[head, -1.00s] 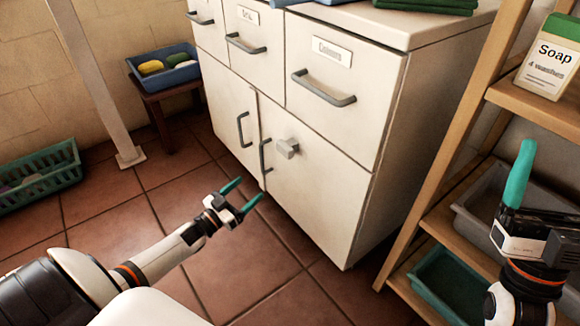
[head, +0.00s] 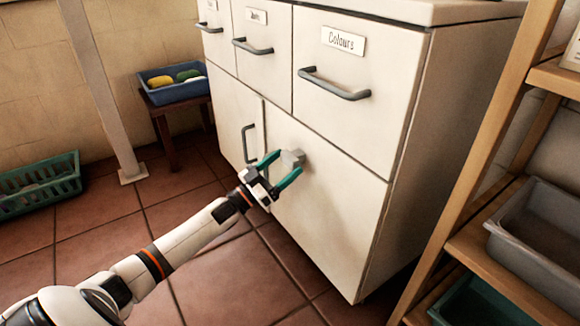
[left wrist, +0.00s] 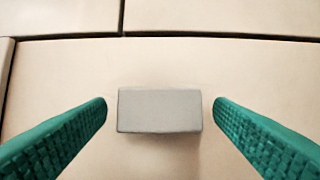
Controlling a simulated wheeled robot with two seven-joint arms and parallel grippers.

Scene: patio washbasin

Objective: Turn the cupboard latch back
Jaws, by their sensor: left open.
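The latch is a grey block-shaped knob (head: 292,158) on the right-hand door (head: 330,205) of the white cupboard. My left gripper (head: 279,169) is open at the latch, with one teal finger on either side of it. In the left wrist view the latch (left wrist: 159,110) sits between the two fingertips (left wrist: 160,112), with a gap on each side. Its long side lies level there. The door looks shut. My right gripper is out of view.
Above the door is a drawer labelled Colours with a grey handle (head: 333,84). A wooden shelf rack (head: 478,160) with a grey bin (head: 545,222) stands at the right. A blue tray (head: 172,92) on a stool and a green basket (head: 40,186) are at the left. The tiled floor between is clear.

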